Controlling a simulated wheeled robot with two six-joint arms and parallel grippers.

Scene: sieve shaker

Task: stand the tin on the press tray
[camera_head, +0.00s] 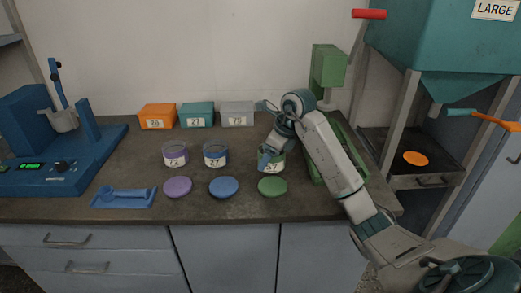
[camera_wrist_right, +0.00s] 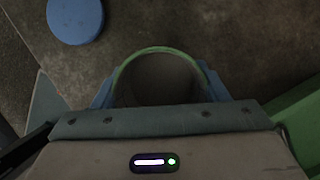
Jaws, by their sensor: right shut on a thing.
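The tin that my right gripper (camera_head: 266,156) holds is a clear, open jar (camera_head: 275,165) with a green rim and a white label. It is upright on or just above the bench, behind the green lid (camera_head: 272,187). In the right wrist view, the blue fingers of the gripper (camera_wrist_right: 160,92) lie on both sides of the tin's round green rim (camera_wrist_right: 158,50). A green press (camera_head: 328,66) stands at the back right, with its long green tray (camera_head: 354,163) to the right of the tin, partly hidden by my right arm. My left gripper is not in view.
A purple-rimmed jar (camera_head: 175,155) and a blue-rimmed jar (camera_head: 215,155) stand to the left, with a purple lid (camera_head: 178,187) and blue lid (camera_head: 223,187) in front. Orange, teal and grey boxes (camera_head: 238,114) line the back. A blue machine (camera_head: 30,130) is at far left.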

